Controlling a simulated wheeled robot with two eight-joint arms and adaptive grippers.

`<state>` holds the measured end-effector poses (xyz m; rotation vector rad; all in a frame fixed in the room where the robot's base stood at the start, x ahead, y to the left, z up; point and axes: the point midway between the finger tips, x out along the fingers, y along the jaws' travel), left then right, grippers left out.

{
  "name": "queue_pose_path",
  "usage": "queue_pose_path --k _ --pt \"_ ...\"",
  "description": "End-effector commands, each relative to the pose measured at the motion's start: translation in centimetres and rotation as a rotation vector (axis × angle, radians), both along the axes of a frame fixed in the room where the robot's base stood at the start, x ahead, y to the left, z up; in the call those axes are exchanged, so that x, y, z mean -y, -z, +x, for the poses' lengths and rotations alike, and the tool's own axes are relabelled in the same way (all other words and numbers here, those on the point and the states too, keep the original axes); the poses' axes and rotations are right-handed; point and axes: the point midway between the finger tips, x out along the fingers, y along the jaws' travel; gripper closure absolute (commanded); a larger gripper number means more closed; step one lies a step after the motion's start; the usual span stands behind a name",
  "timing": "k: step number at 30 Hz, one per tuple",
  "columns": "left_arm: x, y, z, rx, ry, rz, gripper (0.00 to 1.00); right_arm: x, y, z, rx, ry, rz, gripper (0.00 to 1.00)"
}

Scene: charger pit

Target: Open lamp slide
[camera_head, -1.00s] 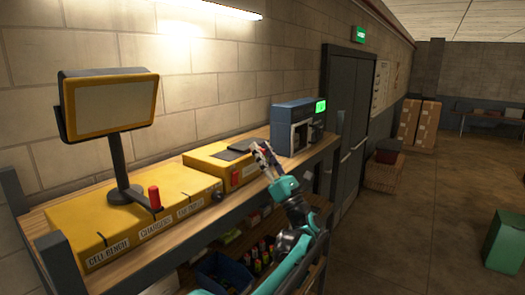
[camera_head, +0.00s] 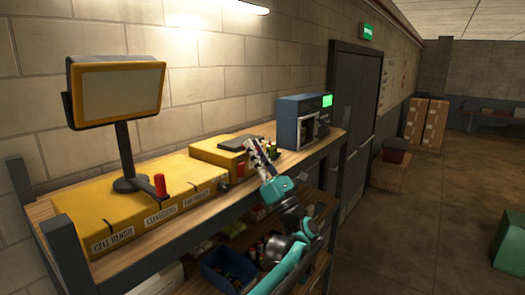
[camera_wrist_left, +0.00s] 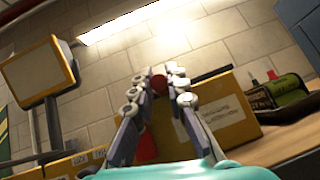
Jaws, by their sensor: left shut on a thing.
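My left gripper (camera_head: 262,155) is at the right end of the smaller yellow box (camera_head: 213,155) on the bench top. In the left wrist view the fingers (camera_wrist_left: 159,84) close around a dark red round knob (camera_wrist_left: 158,83); what it is fixed to is hidden. The lamp (camera_head: 117,92), a yellow-framed panel on a dark post, stands on the long yellow bench unit (camera_head: 125,220). A red upright handle (camera_head: 160,185) sits by its base. No part is clearly recognisable as the lamp slide. My right gripper is not in view.
A blue-grey device (camera_head: 298,122) with a green screen stands right of the smaller box. Green packs (camera_wrist_left: 290,90) lie near it in the wrist view. A blue bin (camera_head: 230,268) is on the lower shelf. The floor to the right (camera_head: 440,220) is open.

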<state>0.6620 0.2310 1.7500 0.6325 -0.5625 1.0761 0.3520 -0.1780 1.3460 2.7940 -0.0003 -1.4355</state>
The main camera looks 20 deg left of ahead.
Motion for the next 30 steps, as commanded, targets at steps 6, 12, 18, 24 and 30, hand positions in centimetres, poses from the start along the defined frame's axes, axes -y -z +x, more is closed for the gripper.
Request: queue_pose_path --k 6,12,18,24,30 --pt "0.0 -0.2 -0.1 0.001 -0.001 0.002 1.0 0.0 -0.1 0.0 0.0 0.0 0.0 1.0" --pt "0.0 -0.1 -0.1 0.001 -0.001 0.002 0.64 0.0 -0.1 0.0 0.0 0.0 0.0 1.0" --pt "0.0 -0.1 -0.1 0.001 -0.001 0.001 0.64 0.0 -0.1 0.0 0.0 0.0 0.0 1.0" --pt "0.9 0.8 -0.5 0.0 0.002 0.001 0.64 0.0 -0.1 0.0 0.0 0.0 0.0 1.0" --pt "3.4 3.6 -2.0 0.001 0.002 0.001 0.64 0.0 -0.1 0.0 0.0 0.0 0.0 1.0"
